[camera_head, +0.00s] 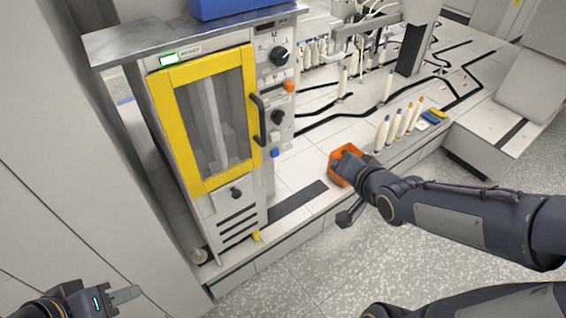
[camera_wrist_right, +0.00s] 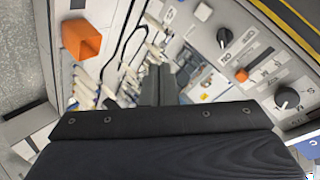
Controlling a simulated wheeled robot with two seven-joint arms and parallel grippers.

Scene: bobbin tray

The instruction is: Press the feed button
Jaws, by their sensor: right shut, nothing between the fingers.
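An orange button (camera_head: 289,86) sits on the side panel of the yellow-doored machine, between two black knobs. It also shows in the right wrist view (camera_wrist_right: 241,75), to the right of my fingers. A blue button (camera_head: 275,152) is lower on the same panel. The labels are too small to tell which is the feed button. My right gripper (camera_head: 347,158) is in front of an orange box, apart from the panel; its closed fingers (camera_wrist_right: 158,85) show empty in the wrist view. My left gripper (camera_head: 126,295) is at the bottom left, far from the buttons; its finger gap is unclear.
The upper knob (camera_head: 279,56) and lower knob (camera_head: 278,117) flank the orange button. The yellow door (camera_head: 165,120) has a protruding black handle (camera_head: 258,120). The orange box (camera_head: 336,180) stands near the platform's front edge. Several bobbins (camera_head: 382,133) stand to the right.

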